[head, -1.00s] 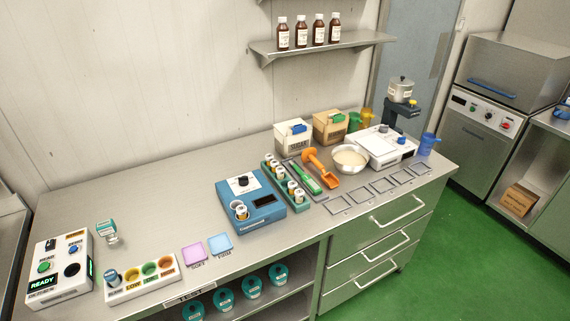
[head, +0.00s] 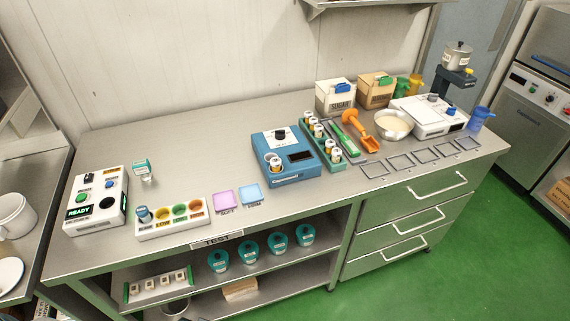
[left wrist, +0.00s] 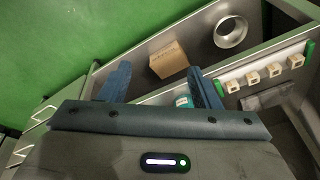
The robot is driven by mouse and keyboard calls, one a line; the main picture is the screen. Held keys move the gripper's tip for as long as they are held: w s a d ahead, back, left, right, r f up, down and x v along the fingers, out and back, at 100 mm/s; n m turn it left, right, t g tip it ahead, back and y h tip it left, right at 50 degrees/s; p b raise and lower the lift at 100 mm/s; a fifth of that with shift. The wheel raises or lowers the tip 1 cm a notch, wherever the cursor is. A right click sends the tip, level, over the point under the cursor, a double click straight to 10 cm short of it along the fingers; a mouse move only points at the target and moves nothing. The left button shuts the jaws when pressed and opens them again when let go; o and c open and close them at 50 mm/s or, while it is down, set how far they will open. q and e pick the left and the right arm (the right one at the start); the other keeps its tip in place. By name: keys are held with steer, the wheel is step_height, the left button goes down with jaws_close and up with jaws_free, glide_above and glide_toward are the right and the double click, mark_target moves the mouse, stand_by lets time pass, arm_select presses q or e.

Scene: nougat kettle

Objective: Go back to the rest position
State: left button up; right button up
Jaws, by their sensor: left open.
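My left gripper (left wrist: 160,84) shows in the left wrist view with its two blue fingers apart. Nothing is between them. Beyond the fingers are a brown box (left wrist: 169,60) and a shelf of the counter, and green floor is at the left. Neither gripper shows in the head view. My right gripper is in no frame. The steel counter (head: 180,130) stands ahead in the head view.
On the counter are a READY control box (head: 97,200), a colour-cup tray (head: 172,219), a blue machine (head: 287,158), a pale bowl (head: 393,125) and a white scale (head: 430,115). Teal-lidded jars (head: 248,250) stand on the shelf below. Green floor (head: 400,290) is clear at the front right.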

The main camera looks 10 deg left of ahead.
arm_select(q)
steer(key=s+a+f+b, duration=0.15)
steer(key=s+f, duration=0.25)
steer(key=f, duration=0.7)
steer(key=s+f+b, duration=0.3)
steer(key=s+f, duration=0.1)
steer(key=f, duration=0.8)
steer(key=s+f+g+b, duration=0.1)
steer(key=s+f+b, duration=0.2)
steer(key=s+f, duration=0.8)
steer(key=shift+s+a+f, duration=0.15)
steer(key=shift+s+f, duration=0.15)
steer(key=shift+s, duration=0.45)
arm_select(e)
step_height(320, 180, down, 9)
arm_select(q)
steer(key=shift+c, duration=0.3)
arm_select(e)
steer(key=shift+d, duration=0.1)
